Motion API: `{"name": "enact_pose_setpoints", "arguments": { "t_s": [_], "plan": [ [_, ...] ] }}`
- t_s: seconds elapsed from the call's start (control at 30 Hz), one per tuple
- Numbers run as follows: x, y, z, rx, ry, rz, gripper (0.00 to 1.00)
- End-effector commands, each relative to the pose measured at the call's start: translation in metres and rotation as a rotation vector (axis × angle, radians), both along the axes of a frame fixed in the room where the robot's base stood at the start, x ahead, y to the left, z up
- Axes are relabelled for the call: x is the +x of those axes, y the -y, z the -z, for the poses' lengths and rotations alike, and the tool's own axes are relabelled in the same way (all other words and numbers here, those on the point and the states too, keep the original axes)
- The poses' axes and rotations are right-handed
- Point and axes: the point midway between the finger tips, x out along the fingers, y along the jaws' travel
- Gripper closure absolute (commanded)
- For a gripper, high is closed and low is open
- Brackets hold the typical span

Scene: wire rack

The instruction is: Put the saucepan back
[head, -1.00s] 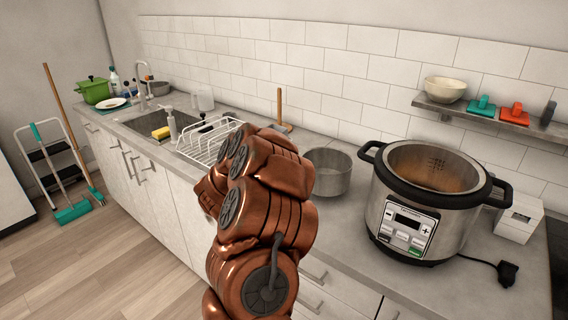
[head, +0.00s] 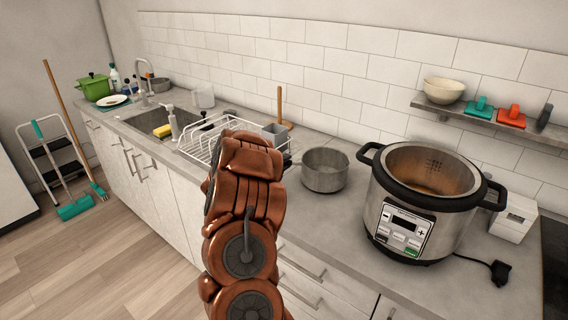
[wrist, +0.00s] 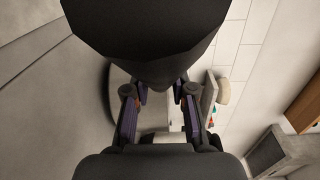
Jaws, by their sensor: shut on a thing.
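The saucepan (head: 325,172) is a small round grey metal pot. In the head view it is upright, over or on the counter between the dish rack and the large cooker, with its open top showing. Its left side, toward my arm, is partly unclear, and I cannot make out its handle. In the head view my copper arm hides my gripper. In the wrist view my gripper (wrist: 160,112) shows its two dark fingers with purplish sides. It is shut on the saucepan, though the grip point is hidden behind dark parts.
The large cooker (head: 428,205) stands close to the saucepan's right. A white wire dish rack (head: 208,142) and a grey holder (head: 275,134) are to the left, beyond my arm. A wall shelf (head: 480,122) holds a bowl (head: 443,91). Some counter in front of the saucepan is clear.

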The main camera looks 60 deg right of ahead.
Motion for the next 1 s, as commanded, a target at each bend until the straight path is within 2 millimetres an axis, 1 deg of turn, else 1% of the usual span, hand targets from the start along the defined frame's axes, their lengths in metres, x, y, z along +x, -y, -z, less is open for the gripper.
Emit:
{"name": "enact_pose_setpoints", "arguments": {
  "t_s": [0.2, 0.63, 0.67, 0.87, 0.9, 1.0],
  "plan": [
    [0.000, 0.000, 0.006, -0.004, 0.001, 0.000, 1.00],
    [0.000, 0.000, 0.010, -0.005, 0.002, 0.000, 1.00],
    [0.000, 0.000, 0.011, -0.003, 0.002, 0.001, 0.74],
    [0.000, 0.000, 0.010, -0.002, 0.002, 0.001, 0.53],
    [0.000, 0.000, 0.011, -0.002, 0.002, 0.001, 0.51],
    [0.000, 0.000, 0.011, -0.002, 0.002, 0.001, 0.51]
  ]
}}
